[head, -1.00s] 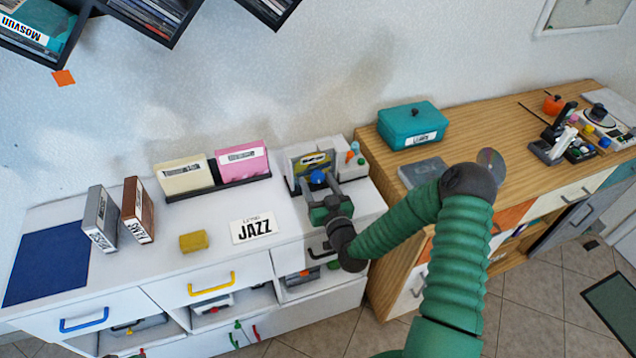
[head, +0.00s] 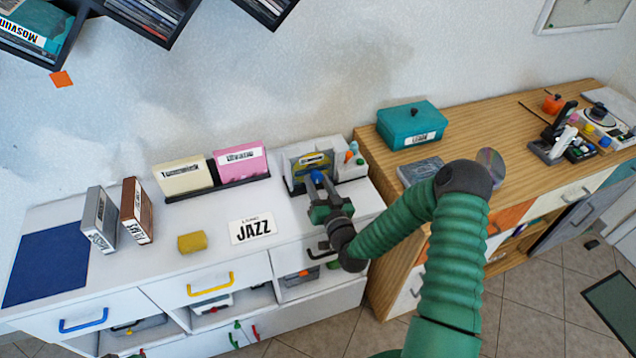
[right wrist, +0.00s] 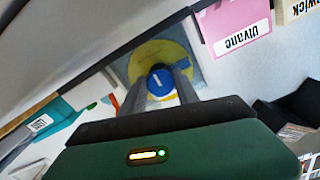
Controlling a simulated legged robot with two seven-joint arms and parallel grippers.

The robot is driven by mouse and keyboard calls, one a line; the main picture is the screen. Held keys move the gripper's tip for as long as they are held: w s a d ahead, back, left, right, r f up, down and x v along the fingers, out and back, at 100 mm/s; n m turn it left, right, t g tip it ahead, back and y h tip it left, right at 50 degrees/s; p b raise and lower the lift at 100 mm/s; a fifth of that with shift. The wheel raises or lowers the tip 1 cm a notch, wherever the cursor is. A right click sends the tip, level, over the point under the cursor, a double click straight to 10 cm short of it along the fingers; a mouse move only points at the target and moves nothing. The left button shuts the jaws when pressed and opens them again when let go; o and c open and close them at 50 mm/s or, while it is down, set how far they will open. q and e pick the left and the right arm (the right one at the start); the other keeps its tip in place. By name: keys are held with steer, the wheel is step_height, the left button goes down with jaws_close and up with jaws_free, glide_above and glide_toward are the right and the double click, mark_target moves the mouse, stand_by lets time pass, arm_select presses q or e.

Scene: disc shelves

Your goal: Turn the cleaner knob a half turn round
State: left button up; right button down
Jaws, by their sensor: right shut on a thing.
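The cleaner is a grey unit with a yellow disc face (right wrist: 185,52) at the right end of the white cabinet top; the disc also shows in the head view (head: 318,160). Its blue knob (right wrist: 160,83) sits in front of the disc and carries a white mark. In the head view the knob (head: 317,176) is partly covered. My right gripper (head: 319,181) is shut on the knob, one finger on each side of it in the right wrist view (right wrist: 161,92). My left gripper is not in view.
A pink case (head: 240,157) and a cream case (head: 183,174) stand in a black rack left of the cleaner. A teal box (head: 411,125) stands on the wooden cabinet to the right. A JAZZ card (head: 253,228) and yellow block (head: 191,242) lie in front.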

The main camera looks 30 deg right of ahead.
steer(key=c, duration=0.9)
jaws_free()
steer(key=shift+d, duration=0.1)
steer(key=p+v, duration=0.3)
steer(key=v, duration=1.3)
steer(key=shift+s+p, duration=0.35)
steer(key=shift+s+f, duration=0.1)
steer(key=shift+f, duration=0.05)
